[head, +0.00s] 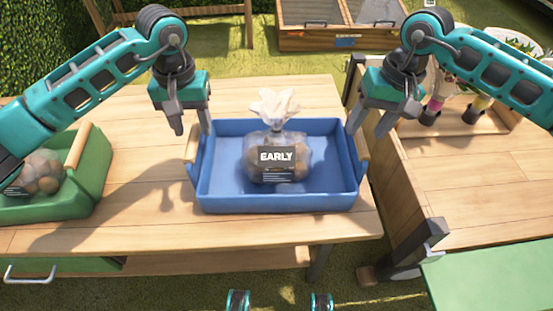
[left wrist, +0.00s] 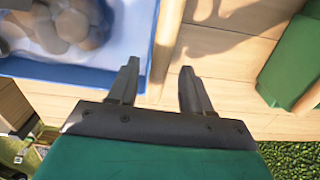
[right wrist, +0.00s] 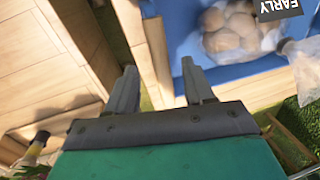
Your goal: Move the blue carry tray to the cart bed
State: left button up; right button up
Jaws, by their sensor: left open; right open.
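The blue carry tray (head: 215,203) stands on the wooden table, with a wooden handle at each end. A clear bag labelled EARLY (head: 280,160) with round brown things in it sits inside the tray. My left gripper (head: 193,130) is open above the tray's left handle (head: 193,143); the tray's edge and handle also show in the left wrist view (left wrist: 165,45). My right gripper (head: 368,132) is open close to the right handle (head: 359,140), which shows in the right wrist view (right wrist: 158,50). The cart bed (head: 470,185) is the wooden surface at right.
A green tray (head: 75,205) with another bag stands left on the table (head: 150,230). A wooden rack with bottles (head: 465,120) is at the back of the cart bed. The cart's side rail (head: 400,200) stands beside the table. The bed's front is clear.

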aim_at(194, 130)
pick_arm(q)
jog(key=shift+f, duration=2.2)
pick_arm(e)
jog(key=shift+a+f, duration=0.2)
jog(key=shift+f, duration=0.9)
jog(key=shift+a+f, duration=0.2)
jog(key=shift+f, duration=0.85)
pick_arm(q)
grip_shut()
pick_arm(e)
grip_shut()
pick_arm(q)
jog(key=shift+r, duration=0.1)
pick_arm(e)
jog(key=shift+r, duration=0.1)
